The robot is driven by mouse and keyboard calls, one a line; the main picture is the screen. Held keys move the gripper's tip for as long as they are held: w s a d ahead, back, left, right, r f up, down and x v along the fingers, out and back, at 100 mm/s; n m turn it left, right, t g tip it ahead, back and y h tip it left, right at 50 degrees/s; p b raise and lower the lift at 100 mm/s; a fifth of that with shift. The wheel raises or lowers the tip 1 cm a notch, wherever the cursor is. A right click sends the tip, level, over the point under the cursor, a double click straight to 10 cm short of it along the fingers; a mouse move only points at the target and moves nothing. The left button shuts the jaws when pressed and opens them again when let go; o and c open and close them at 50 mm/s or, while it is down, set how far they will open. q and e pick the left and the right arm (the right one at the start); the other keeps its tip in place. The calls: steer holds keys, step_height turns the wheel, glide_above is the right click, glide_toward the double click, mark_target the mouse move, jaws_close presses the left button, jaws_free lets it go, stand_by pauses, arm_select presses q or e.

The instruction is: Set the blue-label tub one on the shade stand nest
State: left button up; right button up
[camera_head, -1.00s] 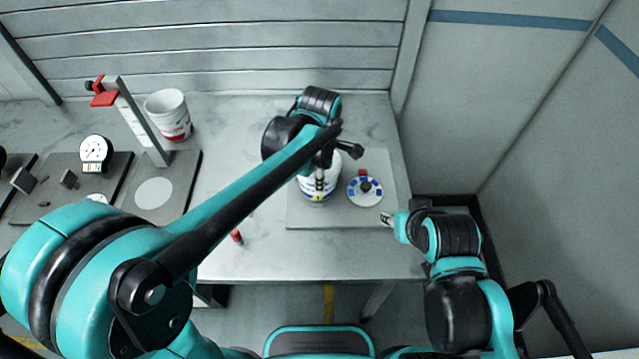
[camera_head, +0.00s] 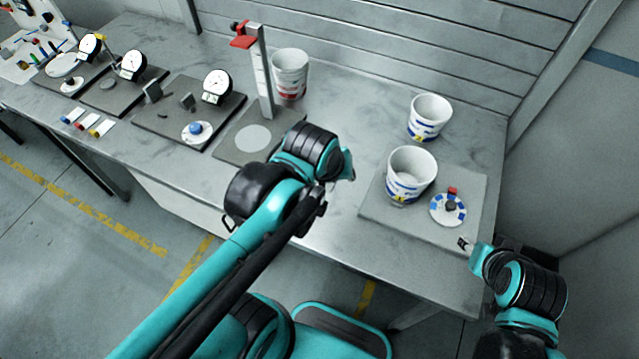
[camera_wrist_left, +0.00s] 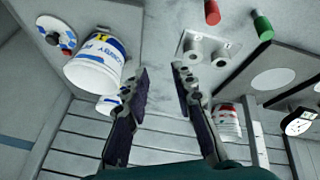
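Two white tubs with blue labels show in the head view. One tub (camera_head: 411,175) stands upright on a grey mat (camera_head: 375,205) at the right; the other tub (camera_head: 430,117) stands upright on the table behind it. A dark plate (camera_head: 225,150) carries a post with a red clamp and a pale round spot (camera_head: 253,138), which is empty. My left gripper (camera_wrist_left: 160,78) is open and empty, with the front tub (camera_wrist_left: 95,62) beside it, apart. My arm hides its fingers in the head view. My right gripper (camera_head: 464,243) is near the table's right front edge; its opening is unclear.
A white-blue disc with a red-topped knob (camera_head: 448,208) lies beside the front tub. A red-label tub (camera_head: 290,75) stands behind the post. Dial gauges on dark plates (camera_head: 217,86) line the left. A block with two grey rolls (camera_wrist_left: 207,47) shows in the left wrist view.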

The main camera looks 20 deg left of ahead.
arm_select(q)
steer(key=s+a+m, duration=0.1)
steer(key=s+a+f+m+t, duration=0.1)
steer(key=m, duration=0.1)
steer(key=s+a+m, duration=0.1)
steer(key=shift+s+a+f+m+t, duration=0.1)
steer(key=shift+a+f+m+t, duration=0.1)
steer(key=shift+f+m+t, duration=0.15)
step_height(320, 180, down, 5)
steer(key=b, duration=0.4)
steer(key=shift+r+b, duration=0.2)
steer(key=shift+b, duration=0.1)
